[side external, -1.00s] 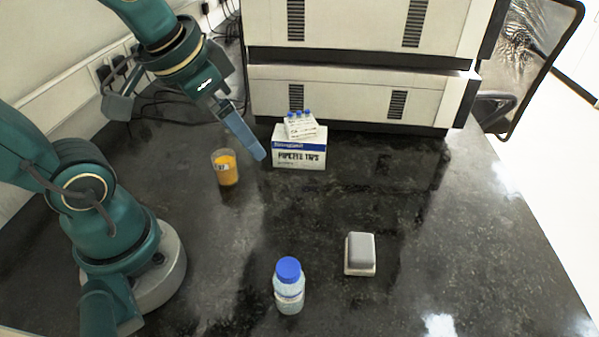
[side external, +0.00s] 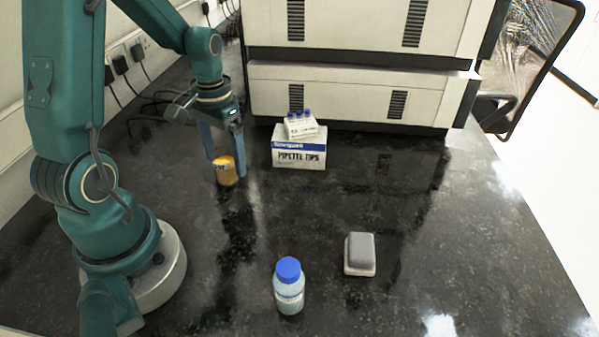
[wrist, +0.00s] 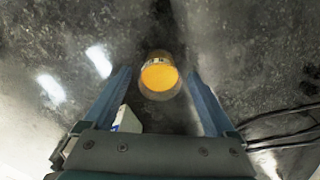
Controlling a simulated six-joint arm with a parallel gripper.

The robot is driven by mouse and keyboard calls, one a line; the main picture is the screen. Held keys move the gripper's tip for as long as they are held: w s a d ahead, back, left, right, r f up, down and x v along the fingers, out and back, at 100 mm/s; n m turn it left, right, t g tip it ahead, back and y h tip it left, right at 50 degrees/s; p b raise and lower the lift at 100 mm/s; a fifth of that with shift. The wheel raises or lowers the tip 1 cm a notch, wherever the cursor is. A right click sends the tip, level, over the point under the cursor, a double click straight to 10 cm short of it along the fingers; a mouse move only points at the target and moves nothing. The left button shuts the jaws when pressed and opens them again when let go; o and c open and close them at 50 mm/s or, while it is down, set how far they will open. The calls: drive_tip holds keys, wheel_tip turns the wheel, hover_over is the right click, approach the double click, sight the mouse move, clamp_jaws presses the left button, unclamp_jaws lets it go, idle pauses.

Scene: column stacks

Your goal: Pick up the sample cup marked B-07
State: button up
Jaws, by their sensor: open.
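The sample cup (side external: 226,175) is a clear cup with orange contents and a white label. It stands upright on the black bench; the label is too small to read for certain. In the wrist view the cup (wrist: 160,77) lies ahead of the fingers, between their lines. My gripper (side external: 227,158) is open and points down over the cup, with its blue fingers on either side of the cup's upper part. In the wrist view my gripper (wrist: 162,80) shows its two fingers apart with nothing held. I cannot tell whether a finger touches the cup.
A pipette tips box (side external: 299,155) with a small blue-capped vial rack (side external: 301,127) on top stands just right of the cup. A blue-capped bottle (side external: 289,287) and a grey-white block (side external: 360,254) stand at the front. Cables (side external: 160,105) lie behind. The middle bench is clear.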

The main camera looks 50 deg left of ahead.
drive_tip(key=shift+f, duration=1.05)
drive_tip(key=shift+c, duration=0.3)
clamp_jaws()
drive_tip(key=shift+r, duration=0.15)
